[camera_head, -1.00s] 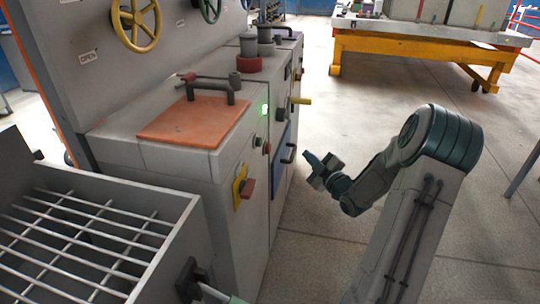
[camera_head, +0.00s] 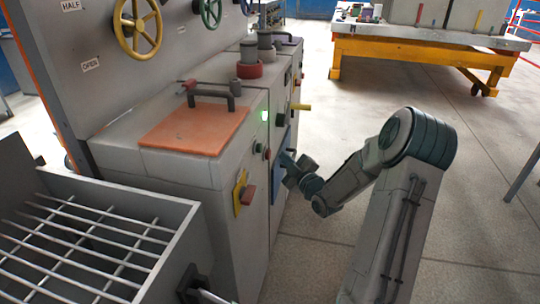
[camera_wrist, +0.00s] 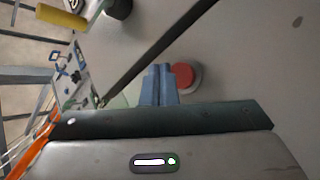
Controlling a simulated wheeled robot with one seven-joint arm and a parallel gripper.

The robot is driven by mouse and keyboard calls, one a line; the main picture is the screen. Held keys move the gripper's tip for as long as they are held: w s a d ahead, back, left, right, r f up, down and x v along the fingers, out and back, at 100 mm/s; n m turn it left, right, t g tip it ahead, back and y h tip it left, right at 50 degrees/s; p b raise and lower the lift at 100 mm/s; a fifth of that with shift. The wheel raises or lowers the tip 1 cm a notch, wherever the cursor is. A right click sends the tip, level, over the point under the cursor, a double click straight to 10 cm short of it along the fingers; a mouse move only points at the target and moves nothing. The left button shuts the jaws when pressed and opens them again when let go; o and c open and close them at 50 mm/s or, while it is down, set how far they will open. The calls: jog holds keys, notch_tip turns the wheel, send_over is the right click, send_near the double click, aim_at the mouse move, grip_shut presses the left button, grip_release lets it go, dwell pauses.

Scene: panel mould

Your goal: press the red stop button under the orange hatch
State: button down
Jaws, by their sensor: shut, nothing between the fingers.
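The orange hatch (camera_head: 195,128) lies flat and closed on the cabinet top in the head view, a dark handle at its back edge. On the cabinet front below it is a red button (camera_head: 248,194) on a yellow plate (camera_head: 239,186). A smaller red button (camera_head: 267,153) sits farther along the front. My gripper (camera_head: 287,160) is shut and empty, close to the front near this smaller button. In the wrist view the blue-grey fingertips (camera_wrist: 158,72) are just left of a round red button (camera_wrist: 184,75) in a grey collar, partly covering it. Contact cannot be told.
A grated bin (camera_head: 95,235) stands at the lower left. A yellow lever (camera_head: 301,106) sticks out of the cabinet, also visible in the wrist view (camera_wrist: 60,18). Handwheels (camera_head: 137,28) are on the back panel. The floor to the right is open up to a yellow-framed table (camera_head: 420,50).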

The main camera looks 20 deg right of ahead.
jog(key=shift+w+a, duration=0.35)
jog(key=shift+a, duration=0.25)
jog(key=shift+w+a+f+b, duration=0.1)
jog(key=shift+b, duration=0.3)
dwell(1.3)
jog(key=shift+w+a+b, duration=0.15)
jog(key=shift+a+b, duration=0.1)
jog(key=shift+b, duration=0.05)
jog(key=shift+w+a+b, duration=0.3)
jog(key=shift+a+b, duration=0.05)
jog(key=shift+a, duration=0.05)
dwell(1.0)
jog(key=shift+d, duration=0.1)
jog(key=shift+s+d+b, duration=0.3)
jog(key=shift+s+d, duration=0.25)
jog(key=shift+d, duration=0.1)
jog(key=s+d, duration=0.1)
jog(key=d, duration=0.1)
jog(key=s+d, duration=0.1)
jog(key=d, duration=0.1)
jog(key=shift+s+b, duration=0.35)
jog(key=shift+s, duration=0.05)
